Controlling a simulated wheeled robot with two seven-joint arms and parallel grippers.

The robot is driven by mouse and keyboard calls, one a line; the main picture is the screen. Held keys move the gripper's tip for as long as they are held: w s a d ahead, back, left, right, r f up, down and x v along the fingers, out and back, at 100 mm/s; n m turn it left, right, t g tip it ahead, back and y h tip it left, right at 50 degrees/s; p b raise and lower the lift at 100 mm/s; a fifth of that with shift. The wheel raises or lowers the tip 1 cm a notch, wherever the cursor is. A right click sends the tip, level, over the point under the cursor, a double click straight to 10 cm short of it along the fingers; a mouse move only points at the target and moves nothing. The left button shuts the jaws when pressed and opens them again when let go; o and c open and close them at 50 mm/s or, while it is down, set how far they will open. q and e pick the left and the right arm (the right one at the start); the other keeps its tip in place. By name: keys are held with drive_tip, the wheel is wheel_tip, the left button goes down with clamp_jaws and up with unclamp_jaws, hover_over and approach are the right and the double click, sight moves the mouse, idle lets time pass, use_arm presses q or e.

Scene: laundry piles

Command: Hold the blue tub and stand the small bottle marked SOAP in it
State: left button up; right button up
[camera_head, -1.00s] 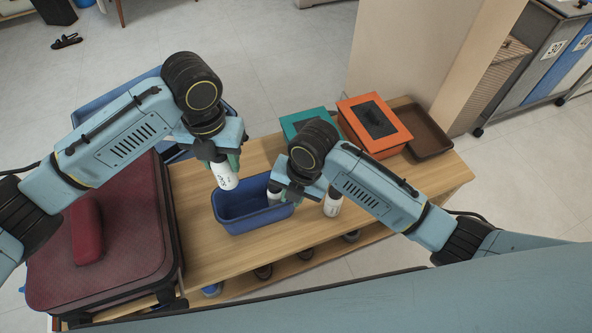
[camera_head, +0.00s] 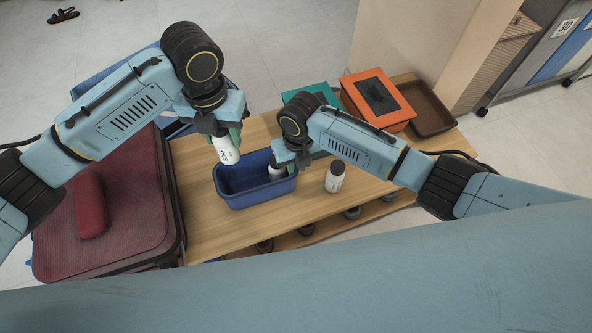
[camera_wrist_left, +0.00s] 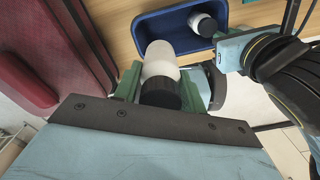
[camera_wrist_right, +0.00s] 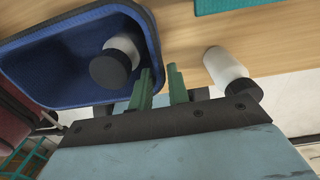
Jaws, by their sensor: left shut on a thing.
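The blue tub (camera_head: 262,200) stands on the wooden table. My left gripper (camera_head: 221,138) is shut on a white bottle with a black cap (camera_head: 228,152), held tilted above the tub's left end; its marking is too small to read. A second white bottle with a black cap (camera_wrist_right: 115,62) is inside the tub at its right end, partly hidden in the head view. A third such bottle (camera_head: 334,177) stands on the table right of the tub. My right gripper (camera_wrist_right: 161,80) is at the tub's right rim, with a narrow gap between its fingers.
A dark red suitcase (camera_head: 135,225) lies left of the tub. Another blue container (camera_head: 148,58) is behind my left arm. A teal box (camera_head: 318,90), an orange box (camera_head: 384,88) and a brown tray (camera_head: 430,108) sit at the back right. Some bare table lies in front of the tub.

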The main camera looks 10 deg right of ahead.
drive_tip(key=shift+a+f, duration=0.1)
drive_tip(key=shift+f, duration=2.1)
clamp_jaws()
